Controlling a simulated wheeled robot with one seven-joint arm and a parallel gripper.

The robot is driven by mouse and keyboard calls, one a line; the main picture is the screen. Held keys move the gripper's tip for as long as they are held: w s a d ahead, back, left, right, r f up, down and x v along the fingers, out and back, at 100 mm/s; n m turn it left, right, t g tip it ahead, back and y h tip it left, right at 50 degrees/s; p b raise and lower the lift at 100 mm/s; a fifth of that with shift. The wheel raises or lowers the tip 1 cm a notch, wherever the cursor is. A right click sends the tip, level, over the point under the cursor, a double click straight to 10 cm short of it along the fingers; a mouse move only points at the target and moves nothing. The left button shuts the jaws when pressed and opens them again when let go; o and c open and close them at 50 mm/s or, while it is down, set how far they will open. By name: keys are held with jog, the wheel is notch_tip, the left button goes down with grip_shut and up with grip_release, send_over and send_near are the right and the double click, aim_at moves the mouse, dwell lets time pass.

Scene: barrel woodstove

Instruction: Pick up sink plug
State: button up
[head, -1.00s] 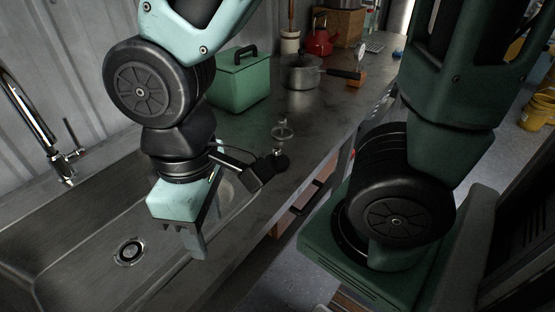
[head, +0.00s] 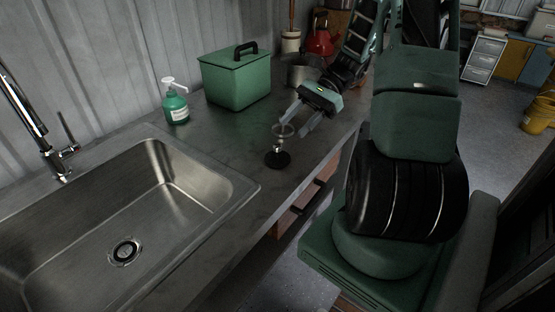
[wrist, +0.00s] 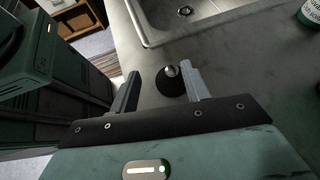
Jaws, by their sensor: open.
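The sink plug (head: 278,157) has a round black base with a clear or metallic ring on top. It stands upright on the grey counter (head: 220,135), to the right of the sink. My gripper (head: 292,128) is open and empty, just behind and above the plug in the head view, its fingers pointing down toward the left. In the wrist view the plug (wrist: 170,82) shows between the two fingers of my gripper (wrist: 160,70), closer to the right finger. Whether a finger touches it is unclear.
The metal sink (head: 150,200) with its drain (head: 125,250) and tap (head: 30,120) is at left. A green soap bottle (head: 175,105), a green lidded box (head: 237,80) and a pot (head: 300,72) stand behind. The counter's front edge is close to the plug.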

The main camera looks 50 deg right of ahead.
jog(key=s+d+m+t, duration=0.1)
jog(key=d, duration=0.1)
jog(key=s+d+f+m+t, duration=0.1)
jog(key=d+m, duration=0.1)
jog(key=d, duration=0.1)
jog(key=s+d+m+t, duration=0.1)
jog(key=s+d+t, duration=0.1)
jog(key=d, duration=0.1)
jog(key=shift+f+m, duration=0.3)
jog(key=shift+f, duration=0.05)
jog(key=p, duration=0.1)
send_near(274, 151)
jog(key=x, duration=0.5)
jog(key=shift+w+d+f, duration=0.15)
jog(key=shift+w+f, duration=0.15)
jog(key=shift+f, duration=0.15)
jog(key=shift+p+x, duration=0.7)
jog(key=shift+x, duration=2)
jog(key=shift+s+r, duration=0.1)
jog(key=shift+r, duration=0.05)
grip_shut()
